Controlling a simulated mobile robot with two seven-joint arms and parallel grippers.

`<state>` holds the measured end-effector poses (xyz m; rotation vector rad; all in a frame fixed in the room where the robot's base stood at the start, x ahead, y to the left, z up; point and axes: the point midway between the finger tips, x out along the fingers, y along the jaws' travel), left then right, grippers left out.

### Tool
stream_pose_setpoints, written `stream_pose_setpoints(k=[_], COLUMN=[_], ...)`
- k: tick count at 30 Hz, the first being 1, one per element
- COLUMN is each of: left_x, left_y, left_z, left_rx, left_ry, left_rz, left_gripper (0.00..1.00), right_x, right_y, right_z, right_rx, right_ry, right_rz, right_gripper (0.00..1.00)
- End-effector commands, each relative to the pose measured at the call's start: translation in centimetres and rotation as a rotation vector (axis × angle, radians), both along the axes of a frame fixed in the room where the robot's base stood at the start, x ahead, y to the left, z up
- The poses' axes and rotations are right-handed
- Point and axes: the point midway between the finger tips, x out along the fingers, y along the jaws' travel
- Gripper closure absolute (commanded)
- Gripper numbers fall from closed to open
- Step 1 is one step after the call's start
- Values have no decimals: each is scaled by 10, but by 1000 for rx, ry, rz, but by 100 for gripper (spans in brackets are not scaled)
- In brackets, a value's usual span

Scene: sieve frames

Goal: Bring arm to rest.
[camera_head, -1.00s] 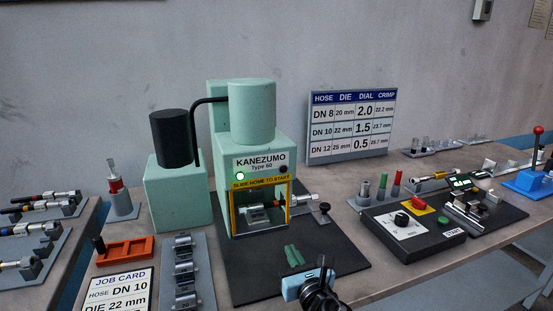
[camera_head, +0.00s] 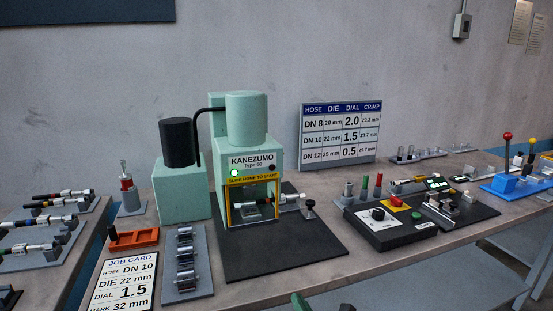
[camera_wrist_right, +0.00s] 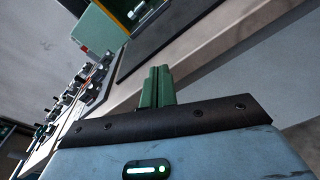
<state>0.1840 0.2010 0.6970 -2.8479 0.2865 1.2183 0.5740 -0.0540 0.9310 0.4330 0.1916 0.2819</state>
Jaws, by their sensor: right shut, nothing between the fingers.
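My right gripper (camera_head: 299,301) shows only as green fingertips at the bottom edge of the head view, in front of the bench's front edge. In the right wrist view its two green fingers (camera_wrist_right: 157,87) are together with nothing between them. The fingers are apart from everything on the bench. A small dark part at the bottom edge, right of the fingertips, is too cut off to tell. My left gripper is in neither view.
The mint-green crimping press (camera_head: 252,150) stands on a black mat (camera_head: 285,257). A dial box (camera_head: 384,227) is to its right; a die rack (camera_head: 184,280) and job card (camera_head: 124,283) are to its left. The mat's front part is clear.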

Motion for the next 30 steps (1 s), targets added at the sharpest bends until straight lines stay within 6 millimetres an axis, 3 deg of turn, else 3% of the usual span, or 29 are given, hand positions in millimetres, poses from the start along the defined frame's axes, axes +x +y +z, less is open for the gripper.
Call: stream_pose_setpoints(k=[8, 18, 27, 30], left_x=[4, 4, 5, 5], left_y=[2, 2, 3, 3], left_z=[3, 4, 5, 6], left_rx=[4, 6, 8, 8], left_ry=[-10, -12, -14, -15], left_rz=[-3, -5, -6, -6], left_gripper=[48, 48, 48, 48], right_x=[-76, -208, -333, -360], right_y=[-22, -71, -125, -137], right_z=[-86, -178, -220, -224], right_rx=[593, 1441, 2094, 2233], right_ry=[375, 781, 888, 871], right_rz=[-146, -559, -1035, -1149], right_gripper=[100, 100, 100, 100])
